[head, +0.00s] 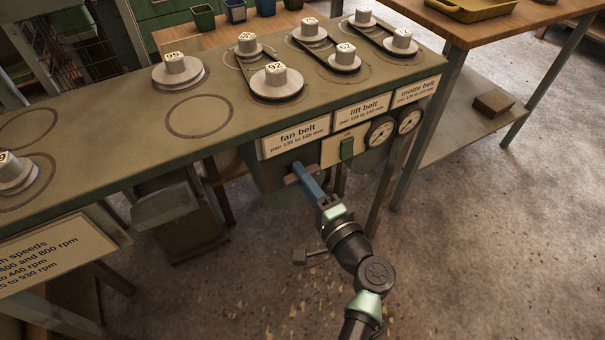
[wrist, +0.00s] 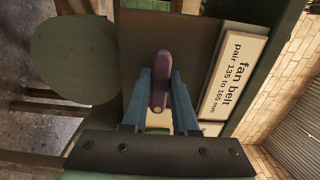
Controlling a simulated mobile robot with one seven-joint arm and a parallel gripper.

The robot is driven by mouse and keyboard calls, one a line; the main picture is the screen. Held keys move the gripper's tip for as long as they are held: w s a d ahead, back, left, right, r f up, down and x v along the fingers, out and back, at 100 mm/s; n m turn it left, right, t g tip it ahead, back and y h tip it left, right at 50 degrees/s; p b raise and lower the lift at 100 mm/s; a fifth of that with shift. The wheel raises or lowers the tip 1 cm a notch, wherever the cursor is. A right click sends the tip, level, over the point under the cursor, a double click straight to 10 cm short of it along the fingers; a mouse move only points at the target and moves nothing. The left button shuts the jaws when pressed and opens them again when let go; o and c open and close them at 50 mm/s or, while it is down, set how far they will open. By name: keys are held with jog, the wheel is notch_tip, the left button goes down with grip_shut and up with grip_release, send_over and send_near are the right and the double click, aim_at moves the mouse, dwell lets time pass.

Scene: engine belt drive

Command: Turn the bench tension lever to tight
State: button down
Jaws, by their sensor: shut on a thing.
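The bench tension lever is a purple, rounded bar (wrist: 161,72) in the middle of the wrist view, in front of a dark plate under the fan belt sign. My gripper (wrist: 161,92) has a blue finger on each side of the lever and is shut on it. In the head view my gripper (head: 301,172) reaches up to the bench front below the fan belt sign, and a small purple part of the lever (head: 290,180) shows beside its tips. The lever's pivot and any tight marking cannot be made out.
The green bench (head: 120,125) carries several numbered pulleys, some joined by belts. Signs for the fan belt (head: 297,137), lift belt (head: 362,110) and motor belt (head: 415,90) line its front edge, with round gauges (head: 381,131) below. Open floor lies in front.

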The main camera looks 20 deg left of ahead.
jog(key=shift+f, duration=0.1)
dwell(0.4)
jog(key=c, duration=0.7)
grip_release()
jog(key=p+v, duration=0.2)
jog(key=v, duration=1.1)
jog(key=shift+p, duration=0.4)
